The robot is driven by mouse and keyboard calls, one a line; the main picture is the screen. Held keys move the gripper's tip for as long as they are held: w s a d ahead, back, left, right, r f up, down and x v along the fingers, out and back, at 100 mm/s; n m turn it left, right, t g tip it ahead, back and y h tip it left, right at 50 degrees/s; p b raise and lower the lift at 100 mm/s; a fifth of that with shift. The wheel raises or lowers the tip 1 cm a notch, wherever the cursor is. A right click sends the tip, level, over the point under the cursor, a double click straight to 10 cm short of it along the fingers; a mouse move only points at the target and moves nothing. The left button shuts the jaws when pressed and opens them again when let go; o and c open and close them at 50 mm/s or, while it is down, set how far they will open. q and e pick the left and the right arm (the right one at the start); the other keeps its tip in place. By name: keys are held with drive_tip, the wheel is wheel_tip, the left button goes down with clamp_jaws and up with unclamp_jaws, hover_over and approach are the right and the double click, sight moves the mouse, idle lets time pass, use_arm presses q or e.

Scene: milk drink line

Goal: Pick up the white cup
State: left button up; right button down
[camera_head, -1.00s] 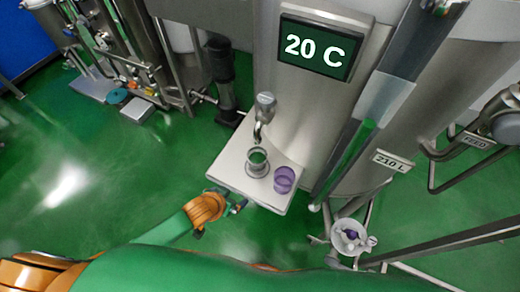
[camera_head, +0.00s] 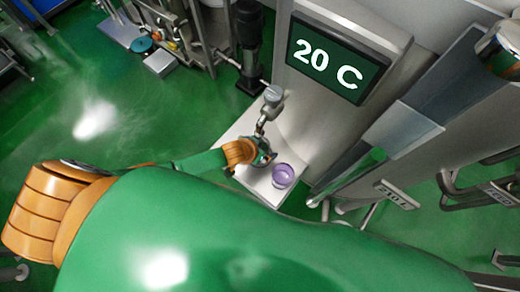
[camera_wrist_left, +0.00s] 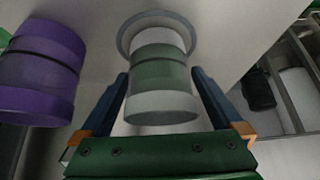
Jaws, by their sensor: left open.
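The white cup (camera_wrist_left: 162,104) has a pale rim and a grey-green middle band. In the left wrist view it stands between the two blue fingers of my open left gripper (camera_wrist_left: 160,76), with a gap showing at the sides. Its far end is at a grey ring (camera_wrist_left: 126,38) on the pale surface. In the head view my left gripper (camera_head: 262,157) is at the cup's place below the tap and hides most of it. My right gripper is not in view.
A purple cup (camera_wrist_left: 38,72) stands close beside, left in the wrist view; it also shows in the head view (camera_head: 283,176). The tap (camera_head: 271,104) hangs just above my gripper. The pale shelf (camera_head: 240,128) projects from a steel tank with a 20 C display (camera_head: 325,57).

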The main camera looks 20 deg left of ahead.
use_arm(q)
drive_tip(key=shift+w+d+f, duration=0.1)
drive_tip(key=shift+w+f, duration=0.2)
drive_tip(key=shift+f, duration=0.05)
drive_tip(key=shift+s+r, duration=0.15)
drive_tip(key=shift+s, duration=0.1)
drive_tip(key=c, duration=0.6)
drive_tip(key=shift+w, duration=0.1)
clamp_jaws()
